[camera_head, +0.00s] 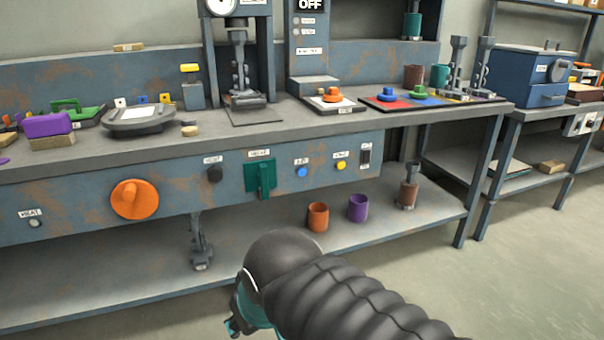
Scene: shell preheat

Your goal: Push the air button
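A blue button (302,172) and a yellow button (341,166) sit side by side on the front panel (100,183) of the workbench. Each has a small white label above it. The lettering is too small to read, so I cannot tell which one is the air button. My gripper (234,326) is low in the picture, in front of the bench and below and left of both buttons, well apart from them. It is mostly hidden behind my own dark arm, and its fingers do not show clearly.
The panel also holds an orange knob (135,199), a black knob (214,174), a green part (260,179) and a dark switch (365,155). Orange (318,217) and purple (358,208) cups stand on the lower shelf. Open floor lies at the right.

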